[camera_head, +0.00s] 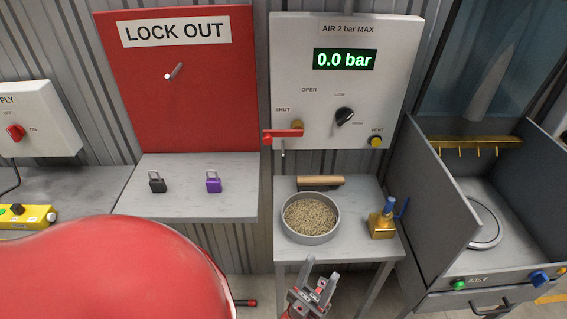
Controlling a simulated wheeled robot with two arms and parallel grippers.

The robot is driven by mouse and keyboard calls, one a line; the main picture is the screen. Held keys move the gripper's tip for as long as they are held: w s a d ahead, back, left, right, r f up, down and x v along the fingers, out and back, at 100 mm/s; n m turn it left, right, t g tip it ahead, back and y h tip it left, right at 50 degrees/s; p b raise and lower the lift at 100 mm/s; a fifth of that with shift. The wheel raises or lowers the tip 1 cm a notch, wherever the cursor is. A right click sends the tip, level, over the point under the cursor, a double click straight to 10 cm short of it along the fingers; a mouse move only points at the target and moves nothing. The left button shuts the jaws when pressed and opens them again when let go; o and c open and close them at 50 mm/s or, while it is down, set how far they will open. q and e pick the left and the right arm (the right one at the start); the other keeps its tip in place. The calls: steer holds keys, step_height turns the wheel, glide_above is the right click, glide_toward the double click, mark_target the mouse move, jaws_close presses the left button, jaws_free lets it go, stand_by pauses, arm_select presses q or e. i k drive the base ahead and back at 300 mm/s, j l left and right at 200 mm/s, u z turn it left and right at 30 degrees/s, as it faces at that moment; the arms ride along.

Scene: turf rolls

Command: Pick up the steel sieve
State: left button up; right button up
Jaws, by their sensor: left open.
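The steel sieve (309,239) is a round grey pan with a low wall, standing level on a small grey table (345,242). Tan grains (311,214) lie inside it. My left gripper (320,270) is at the bottom of the picture, in front of the table and just below the sieve. Its two fingers are apart with nothing between them. It looks clear of the sieve, though the exact gap is hard to tell. My right gripper is not in view.
The air panel (345,90) rises behind. Black (157,182) and purple (213,182) padlocks sit on the left shelf. A grey booth (435,190) is right.

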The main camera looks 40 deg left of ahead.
mark_target(309, 218)
steer(key=i+u, duration=0.1)
steer(key=u, duration=1)
